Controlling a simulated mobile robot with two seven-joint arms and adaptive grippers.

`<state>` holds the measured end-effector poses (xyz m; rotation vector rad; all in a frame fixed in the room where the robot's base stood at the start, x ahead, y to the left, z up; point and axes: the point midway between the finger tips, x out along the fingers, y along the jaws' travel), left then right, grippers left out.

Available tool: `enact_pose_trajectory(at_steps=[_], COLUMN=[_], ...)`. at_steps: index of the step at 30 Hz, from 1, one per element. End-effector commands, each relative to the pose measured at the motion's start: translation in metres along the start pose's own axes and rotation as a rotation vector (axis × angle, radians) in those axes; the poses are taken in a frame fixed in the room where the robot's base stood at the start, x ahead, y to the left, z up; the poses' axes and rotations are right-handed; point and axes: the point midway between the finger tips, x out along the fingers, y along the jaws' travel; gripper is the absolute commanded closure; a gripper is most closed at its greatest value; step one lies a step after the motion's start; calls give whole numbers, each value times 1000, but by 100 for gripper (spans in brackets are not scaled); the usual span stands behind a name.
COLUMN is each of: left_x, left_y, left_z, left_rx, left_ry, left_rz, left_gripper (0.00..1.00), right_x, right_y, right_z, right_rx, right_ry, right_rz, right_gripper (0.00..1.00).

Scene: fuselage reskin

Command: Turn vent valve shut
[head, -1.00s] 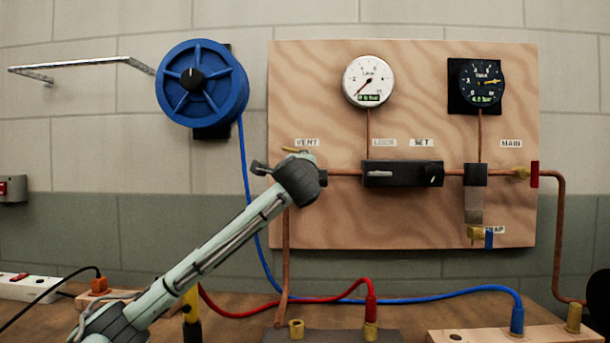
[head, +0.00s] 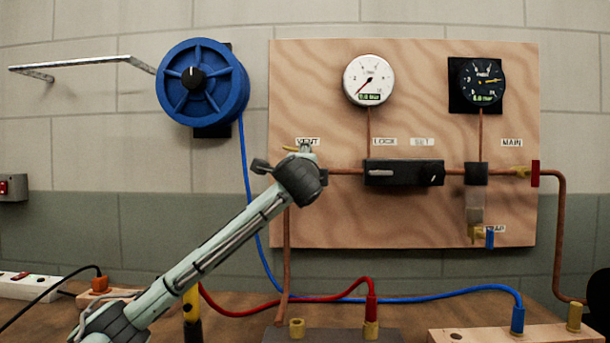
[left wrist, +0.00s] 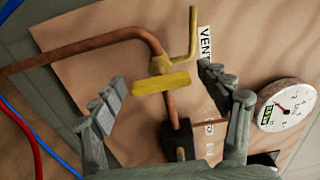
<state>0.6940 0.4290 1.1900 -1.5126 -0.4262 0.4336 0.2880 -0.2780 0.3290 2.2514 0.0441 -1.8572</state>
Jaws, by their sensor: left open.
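The vent valve shows in the left wrist view as a yellow bar handle (left wrist: 161,83) lying across the copper pipe. A thin bent brass piece (left wrist: 192,35) stands beside it, near the VENT label (left wrist: 205,43). My left gripper (left wrist: 161,76) is open, with one finger on each side of the handle and visible gaps to both. In the head view my left gripper (head: 284,158) is at the VENT end of the panel. My wrist hides most of the valve there; a bit of brass (head: 290,149) shows. My right gripper is in neither view.
The wooden panel (head: 400,215) carries a white gauge (head: 368,80), a black gauge (head: 482,81) and a black block (head: 404,173). A blue hose reel (head: 202,83) hangs left of it. Red (head: 330,297) and blue (head: 440,294) hoses cross the bench below.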

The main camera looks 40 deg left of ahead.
Motion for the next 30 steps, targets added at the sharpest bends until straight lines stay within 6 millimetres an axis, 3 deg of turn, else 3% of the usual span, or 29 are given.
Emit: enact_pose_trajectory(at_steps=[5,12,18,30], left_x=[-23,-75,-107,-118], left_y=[0,0,0,0], left_z=[0,-1,0,0], left_rx=[0,1,0,1], left_ry=[2,3,2,0], left_rz=[-2,-2,-1,0], left_gripper=[24,24,24,24], right_x=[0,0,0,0], right_y=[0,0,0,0], right_z=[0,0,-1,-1], right_rx=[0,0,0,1], right_ry=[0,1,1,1], right_rz=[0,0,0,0], right_gripper=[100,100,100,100])
